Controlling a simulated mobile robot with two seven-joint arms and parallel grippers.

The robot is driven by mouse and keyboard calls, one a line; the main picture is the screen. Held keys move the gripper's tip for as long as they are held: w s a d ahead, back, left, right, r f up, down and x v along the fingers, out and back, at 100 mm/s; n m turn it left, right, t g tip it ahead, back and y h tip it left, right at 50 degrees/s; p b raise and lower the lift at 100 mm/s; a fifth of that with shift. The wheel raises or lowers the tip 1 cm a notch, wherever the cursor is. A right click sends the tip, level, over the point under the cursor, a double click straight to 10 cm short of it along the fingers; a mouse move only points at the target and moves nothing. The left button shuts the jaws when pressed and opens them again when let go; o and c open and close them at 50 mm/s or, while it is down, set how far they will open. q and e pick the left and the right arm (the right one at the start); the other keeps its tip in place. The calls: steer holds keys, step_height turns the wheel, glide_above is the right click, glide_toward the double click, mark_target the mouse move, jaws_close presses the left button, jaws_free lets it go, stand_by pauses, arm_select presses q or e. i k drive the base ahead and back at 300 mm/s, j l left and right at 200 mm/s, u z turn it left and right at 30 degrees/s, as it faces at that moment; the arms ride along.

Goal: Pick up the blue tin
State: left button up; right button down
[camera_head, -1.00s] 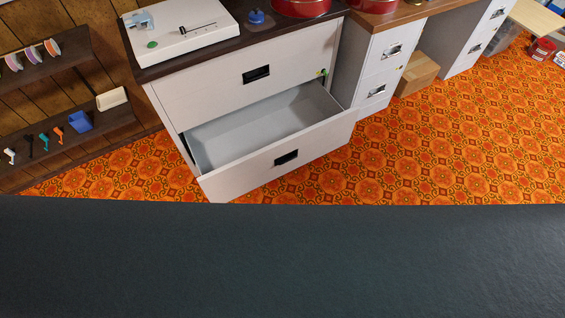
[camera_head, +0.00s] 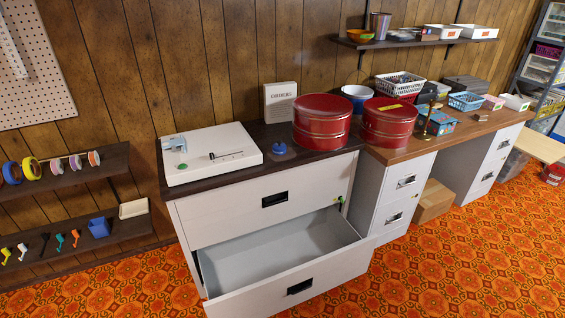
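A small blue box-shaped container (camera_head: 443,123), possibly the blue tin, sits on the brown desk top to the right of two red round tins. The left red tin (camera_head: 321,124) stands on the dark cabinet top and the right red tin (camera_head: 388,125) on the desk. A brass-coloured upright item (camera_head: 426,122) stands just left of the blue container and partly overlaps it. A blue and white round vessel (camera_head: 356,93) shows behind the red tins, partly hidden. I cannot tell for sure which blue item is the tin. Neither gripper is in view.
The white cabinet's lower drawer (camera_head: 300,290) is pulled out, and looks empty. A white flat device (camera_head: 210,155) and a small blue item (camera_head: 279,148) lie on its top. Baskets (camera_head: 400,85) crowd the desk's back. The patterned floor (camera_head: 450,265) is clear in front.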

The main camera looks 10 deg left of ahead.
mark_target(284, 151)
steer(key=i+l, duration=0.65)
steer(key=i, duration=0.3)
steer(key=i+l, duration=0.35)
steer(key=i+z, duration=0.05)
steer(key=i, duration=0.05)
